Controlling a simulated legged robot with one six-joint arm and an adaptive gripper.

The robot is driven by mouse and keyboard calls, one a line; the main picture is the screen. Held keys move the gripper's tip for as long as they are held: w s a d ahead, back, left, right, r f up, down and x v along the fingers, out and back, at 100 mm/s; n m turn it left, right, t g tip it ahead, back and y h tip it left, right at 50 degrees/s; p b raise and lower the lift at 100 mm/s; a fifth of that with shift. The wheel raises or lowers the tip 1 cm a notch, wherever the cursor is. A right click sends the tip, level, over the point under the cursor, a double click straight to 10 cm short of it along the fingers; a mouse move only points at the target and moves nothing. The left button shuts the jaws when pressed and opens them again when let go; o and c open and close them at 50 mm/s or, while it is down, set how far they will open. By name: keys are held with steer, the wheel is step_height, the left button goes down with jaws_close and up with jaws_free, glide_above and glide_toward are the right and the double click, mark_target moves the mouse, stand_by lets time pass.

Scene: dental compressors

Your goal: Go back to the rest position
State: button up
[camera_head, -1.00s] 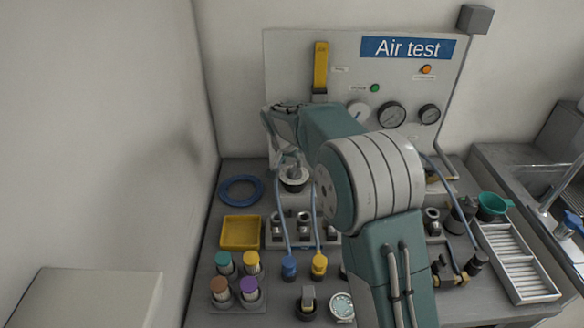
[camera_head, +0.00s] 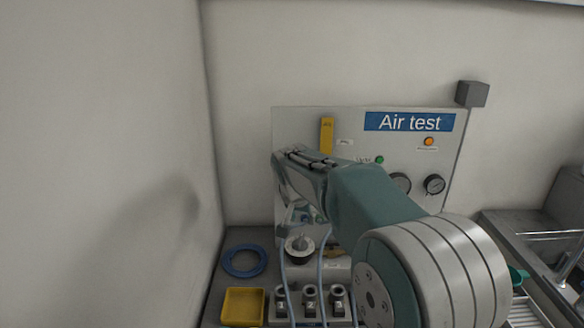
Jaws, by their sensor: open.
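My gripper (camera_head: 298,218) is at the end of my teal and grey arm, in front of the lower left of the Air test panel (camera_head: 461,150). Its fingers point down above a round dark-based knob or fitting (camera_head: 299,250). The fingers are small and partly hidden by the wrist, and I see nothing held between them. My arm covers the middle and lower right of the panel.
A blue hose ring (camera_head: 244,261) and a yellow tray (camera_head: 243,307) lie at the left of the bench. Numbered fittings (camera_head: 310,304) with blue hoses stand beside the tray. A wall is close on the left. A sink (camera_head: 553,250) is at the right.

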steer(key=s+d+r+n, duration=0.1)
steer(key=s+d+r, duration=0.2)
steer(key=s+d, duration=0.35)
steer(key=s+d+r+n, duration=0.1)
steer(key=s+d+r, duration=0.25)
steer(key=s, duration=0.65)
steer(key=s+d+f, duration=0.1)
steer(key=s+f, duration=0.1)
steer(key=s, duration=0.7)
steer(key=s+d+f+n+t+y, duration=0.1)
steer(key=s+d+f, duration=0.1)
steer(key=s, duration=0.6)
steer(key=shift+s+d+f+n, duration=0.15)
steer(key=shift+s+f+n, duration=0.15)
steer(key=shift+s, duration=0.1)
